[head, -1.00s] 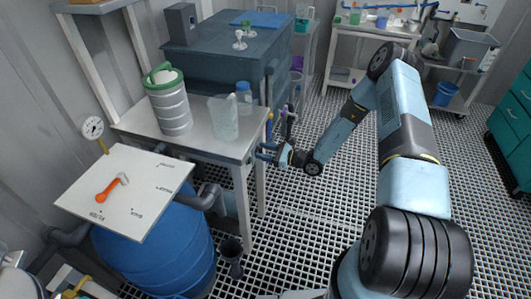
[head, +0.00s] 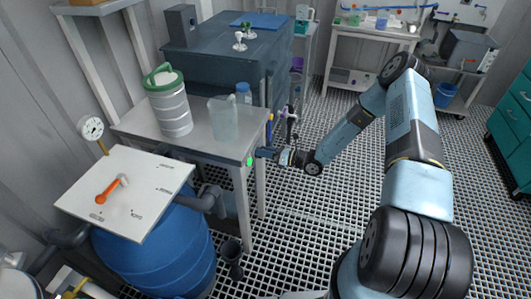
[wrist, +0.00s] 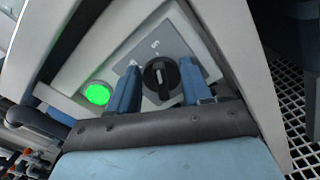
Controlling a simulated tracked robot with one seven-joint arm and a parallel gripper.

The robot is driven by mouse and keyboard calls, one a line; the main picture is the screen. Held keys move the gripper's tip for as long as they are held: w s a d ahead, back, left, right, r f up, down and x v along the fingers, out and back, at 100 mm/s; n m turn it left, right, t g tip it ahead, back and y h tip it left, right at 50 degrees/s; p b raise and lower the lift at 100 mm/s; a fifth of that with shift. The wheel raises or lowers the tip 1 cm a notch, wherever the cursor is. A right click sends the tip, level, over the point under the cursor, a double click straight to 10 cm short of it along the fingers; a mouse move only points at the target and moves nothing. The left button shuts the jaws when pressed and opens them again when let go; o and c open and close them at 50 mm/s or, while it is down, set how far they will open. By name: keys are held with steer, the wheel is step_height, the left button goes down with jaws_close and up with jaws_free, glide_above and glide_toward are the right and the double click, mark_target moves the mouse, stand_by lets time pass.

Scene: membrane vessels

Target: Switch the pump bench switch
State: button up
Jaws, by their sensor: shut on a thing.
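The pump bench switch (wrist: 161,78) is a black rotary knob on a grey plate, with its pointer turned upright towards one of the plate's marks. My gripper (wrist: 160,66) has a blue finger on each side of the knob and is shut on it. Beside the plate, a round green lamp (wrist: 97,93) is lit; it also shows in the head view (head: 249,161). In the head view my gripper (head: 262,152) reaches the front right corner of the pump bench (head: 200,147), and the knob is hidden there.
A jug (head: 223,120) and a green-lidded vessel (head: 168,105) stand on the bench. A blue drum (head: 155,250) with a white board (head: 130,190) on top is at the front left. The grid floor (head: 310,230) right of the bench is clear.

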steer(key=shift+a, duration=0.15)
stand_by(0.3)
steer(key=o, duration=1.1)
steer(key=shift+c, duration=0.2)
steer(key=shift+d, duration=0.2)
steer(key=v, duration=1.3)
steer(key=shift+d, duration=0.3)
steer(key=shift+s, duration=0.1)
